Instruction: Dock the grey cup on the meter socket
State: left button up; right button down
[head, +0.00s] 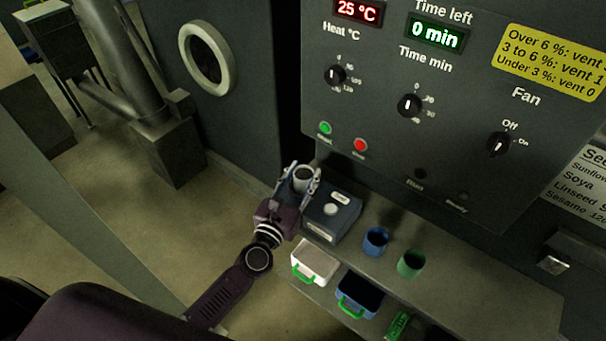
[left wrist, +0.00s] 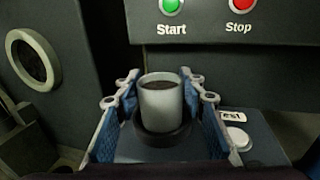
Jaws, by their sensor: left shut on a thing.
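The grey cup (head: 303,180) is upright and filled with something dark. My left gripper (head: 301,175) is shut on it, one finger on each side, as the left wrist view of the cup (left wrist: 160,104) also shows. The meter (head: 345,218) is a dark blue box with a round pale button and small labels. Its socket, a dark ring (left wrist: 163,146), shows around and below the cup's foot in the left wrist view. I cannot tell whether the cup rests in the ring or hangs just above it. My right gripper is not in view.
A blue cup (head: 376,240) and a green cup (head: 411,263) stand on the shelf right of the meter. Below are a white bin (head: 315,262) and a blue bin (head: 359,294) with green handles. The control panel (head: 455,130) rises behind.

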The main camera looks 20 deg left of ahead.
aim_at(299, 182)
pick_arm(q)
jog(key=shift+f, duration=0.15)
jog(key=o, duration=0.8)
jog(key=shift+s+a+b, duration=0.15)
jog(key=shift+s+b, duration=0.05)
jog(key=shift+s, duration=0.95)
jog(key=shift+s+a+b, duration=0.1)
jog(key=shift+s+b, duration=0.1)
jog(key=shift+s, duration=0.9)
jog(key=shift+s+a+b, duration=0.2)
jog(key=shift+s+b, duration=0.25)
jog(key=shift+s, duration=1.2)
jog(key=shift+s+a+b, duration=0.15)
jog(key=shift+s+b, duration=0.25)
jog(key=shift+s, duration=1.2)
jog(key=shift+d, duration=0.1)
